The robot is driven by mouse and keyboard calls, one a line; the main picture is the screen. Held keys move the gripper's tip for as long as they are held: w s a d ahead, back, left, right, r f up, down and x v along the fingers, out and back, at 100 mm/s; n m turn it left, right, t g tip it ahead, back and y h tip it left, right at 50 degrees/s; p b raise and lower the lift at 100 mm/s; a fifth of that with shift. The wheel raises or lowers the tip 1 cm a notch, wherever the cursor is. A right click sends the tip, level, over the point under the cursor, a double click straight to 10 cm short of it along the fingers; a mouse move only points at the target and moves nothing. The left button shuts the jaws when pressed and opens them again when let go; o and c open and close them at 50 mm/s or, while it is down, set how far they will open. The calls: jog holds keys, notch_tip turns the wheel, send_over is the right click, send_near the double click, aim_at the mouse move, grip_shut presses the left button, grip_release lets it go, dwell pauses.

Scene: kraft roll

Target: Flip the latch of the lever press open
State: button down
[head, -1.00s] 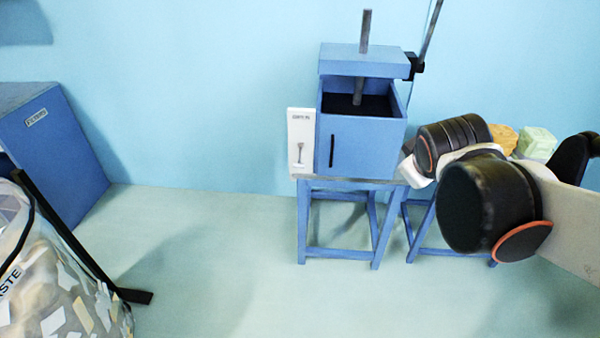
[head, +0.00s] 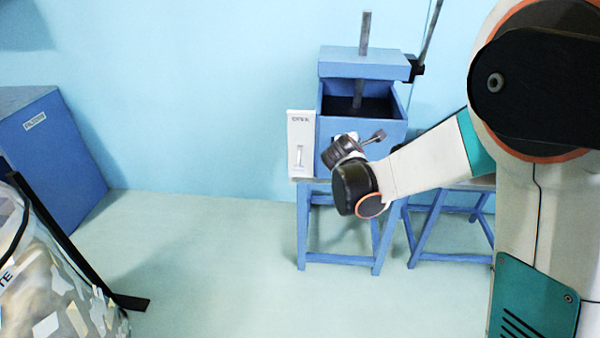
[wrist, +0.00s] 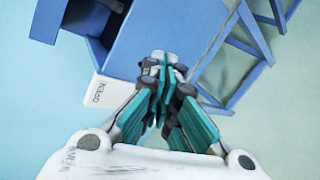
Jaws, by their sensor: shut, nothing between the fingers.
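The lever press (head: 362,62) is a blue box with a raised blue plate, a grey upright post and a tall lever at its right. It also shows in the wrist view (wrist: 165,30). A white panel (head: 300,143) marked OPEN stands at the left of its front; its label shows in the wrist view (wrist: 98,90). My gripper (wrist: 163,75) is shut and empty, its fingertips over the box's front face. I cannot tell whether they touch it. My wrist covers part of that face in the head view, and I cannot make out the latch now.
The press stands on a blue stand (head: 302,235). A second stand (head: 432,235) is at its right, partly behind my arm. A blue cabinet (head: 50,150) and a clear waste bag (head: 45,285) with scraps are at the left. The floor between is clear.

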jog(key=w+a+f+n+t+b, duration=0.1)
jog(key=a+f+n, duration=0.4)
jog(key=f, duration=0.4)
jog(key=w+a+f+n+t+y, duration=0.1)
jog(key=a+f+n, duration=0.4)
jog(key=f, duration=0.5)
jog(key=w+a+f+n+t+y+b, duration=0.1)
jog(key=w+a+f+n+t, duration=0.1)
jog(key=a+f+n, duration=0.3)
notch_tip(320, 180, down, 4)
jog(key=shift+w+a+f+n+b, duration=0.15)
jog(key=shift+w+a+n+b, duration=0.2)
jog(key=shift+w+a, duration=0.6)
jog(key=shift+s+a, duration=0.2)
jog(key=w+f+b, duration=0.2)
jog(key=w+b, duration=0.2)
jog(key=w, duration=0.6)
jog(key=shift+s+d+r, duration=0.1)
jog(key=shift+s+r, duration=0.15)
jog(key=shift+r, duration=0.9)
jog(key=shift+s+d+r, duration=0.1)
jog(key=shift+s+r, duration=0.1)
jog(key=shift+r, duration=0.9)
